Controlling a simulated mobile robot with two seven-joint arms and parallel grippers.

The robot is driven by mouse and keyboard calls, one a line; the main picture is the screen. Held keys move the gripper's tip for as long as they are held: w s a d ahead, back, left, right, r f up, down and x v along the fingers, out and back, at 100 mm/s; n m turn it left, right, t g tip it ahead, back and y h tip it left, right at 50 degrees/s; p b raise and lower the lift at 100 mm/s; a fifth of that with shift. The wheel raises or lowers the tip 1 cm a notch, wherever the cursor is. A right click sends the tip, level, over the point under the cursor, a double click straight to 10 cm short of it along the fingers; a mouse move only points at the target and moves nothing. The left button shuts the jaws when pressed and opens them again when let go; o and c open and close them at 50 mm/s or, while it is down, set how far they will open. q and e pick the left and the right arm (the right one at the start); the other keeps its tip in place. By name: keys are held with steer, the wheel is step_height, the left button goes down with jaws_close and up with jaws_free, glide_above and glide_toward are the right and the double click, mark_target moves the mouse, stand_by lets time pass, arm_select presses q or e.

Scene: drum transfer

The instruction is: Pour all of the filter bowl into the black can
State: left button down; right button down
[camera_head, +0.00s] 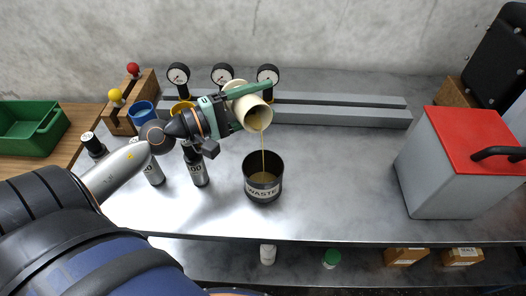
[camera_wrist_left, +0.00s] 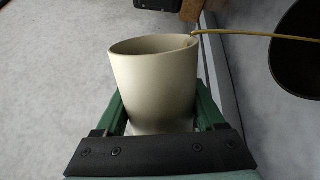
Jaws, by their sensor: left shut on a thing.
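The filter bowl (camera_head: 254,117) is a cream cup, tipped over with its mouth toward the black can. My left gripper (camera_head: 247,95) is shut on it and holds it up above and slightly left of the can. The bowl (camera_wrist_left: 155,85) also shows between the two green fingers (camera_wrist_left: 160,112) in the left wrist view. A thin yellow-brown stream runs from its lip down into the black can (camera_head: 263,188), labelled WASTE, which stands upright on the bench. Yellowish liquid shows inside the can. The can's dark rim (camera_wrist_left: 290,60) shows at the right in the wrist view. My right gripper is not in view.
Labelled bottles (camera_head: 197,165) stand left of the can under my left arm. Several gauges (camera_head: 178,76) and grey rails (camera_head: 340,115) are behind. A grey box with a red lid (camera_head: 450,160) stands at the right. A green bin (camera_head: 30,125) is far left. The bench right of the can is clear.

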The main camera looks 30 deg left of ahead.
arm_select(q)
steer(key=shift+d, duration=0.1)
steer(key=shift+s+d+r+m+b, duration=0.15)
steer(key=shift+r+m+b, duration=0.25)
steer(key=shift+m, duration=0.6)
stand_by(0.5)
